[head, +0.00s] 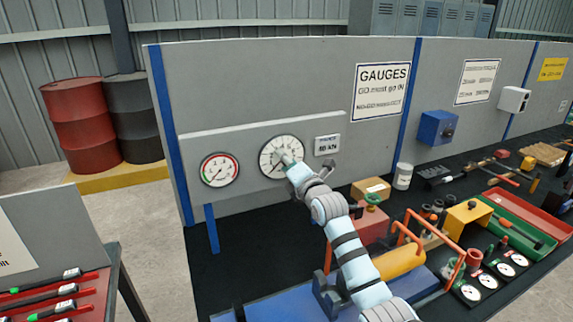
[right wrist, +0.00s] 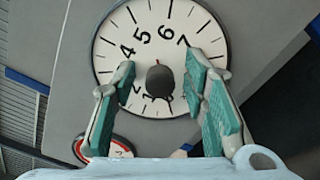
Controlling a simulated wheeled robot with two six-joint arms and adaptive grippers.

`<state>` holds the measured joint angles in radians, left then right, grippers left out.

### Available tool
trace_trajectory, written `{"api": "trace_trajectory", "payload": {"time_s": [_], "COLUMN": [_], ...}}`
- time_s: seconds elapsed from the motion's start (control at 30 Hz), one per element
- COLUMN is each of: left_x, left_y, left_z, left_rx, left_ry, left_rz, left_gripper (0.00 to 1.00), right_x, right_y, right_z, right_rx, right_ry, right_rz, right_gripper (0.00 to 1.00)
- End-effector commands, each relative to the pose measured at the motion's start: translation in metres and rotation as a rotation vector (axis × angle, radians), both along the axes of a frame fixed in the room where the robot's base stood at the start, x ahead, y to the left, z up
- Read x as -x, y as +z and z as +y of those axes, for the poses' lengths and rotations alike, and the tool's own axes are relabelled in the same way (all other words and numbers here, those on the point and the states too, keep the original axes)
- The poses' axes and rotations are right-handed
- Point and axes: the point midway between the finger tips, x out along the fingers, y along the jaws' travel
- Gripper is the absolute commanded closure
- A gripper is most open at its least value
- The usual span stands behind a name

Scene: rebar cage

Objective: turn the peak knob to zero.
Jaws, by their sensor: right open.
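The large white dial (head: 270,163) is mounted on the grey panel, left of centre in the head view. The right wrist view shows its face (right wrist: 150,25) tilted, with figures 4 to 7 readable and lower figures partly covered. A dark round knob (right wrist: 160,81) sits at the dial's centre. My right gripper (right wrist: 160,68) is open, one finger on each side of the knob, with gaps visible between them. In the head view my right gripper (head: 287,162) reaches the dial and hides the knob. I cannot tell where the pointer stands. My left gripper is not in view.
Below stand a cardboard box (head: 371,188) and a red block (head: 369,226). The dark bench top at left (head: 250,240) is clear.

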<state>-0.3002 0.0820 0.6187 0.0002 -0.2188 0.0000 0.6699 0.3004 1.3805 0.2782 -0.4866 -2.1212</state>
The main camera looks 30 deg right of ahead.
Motion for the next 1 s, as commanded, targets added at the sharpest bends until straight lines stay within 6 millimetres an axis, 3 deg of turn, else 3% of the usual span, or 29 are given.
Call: {"api": "trace_trajectory", "payload": {"time_s": [0.17,0.4,0.5,0.63,1.0], "left_x": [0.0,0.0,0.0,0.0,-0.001], "left_y": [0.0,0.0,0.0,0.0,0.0], "left_z": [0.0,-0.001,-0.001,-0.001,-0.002], "left_rx": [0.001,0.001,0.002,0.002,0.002], "left_ry": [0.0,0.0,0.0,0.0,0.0], "left_rz": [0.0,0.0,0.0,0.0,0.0], "left_gripper": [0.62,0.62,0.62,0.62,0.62], "right_x": [0.022,0.089,0.108,0.118,0.118], "right_y": [-0.001,-0.001,-0.001,0.0,0.0], "right_z": [0.001,0.005,0.006,0.007,0.007], "right_rx": [0.004,0.005,0.003,0.001,0.0], "right_ry": [0.0,0.001,0.0,0.0,0.0], "right_rz": [0.0,0.002,0.002,0.0,0.0], "right_gripper": [0.6,0.6,0.6,0.6,0.6]}}
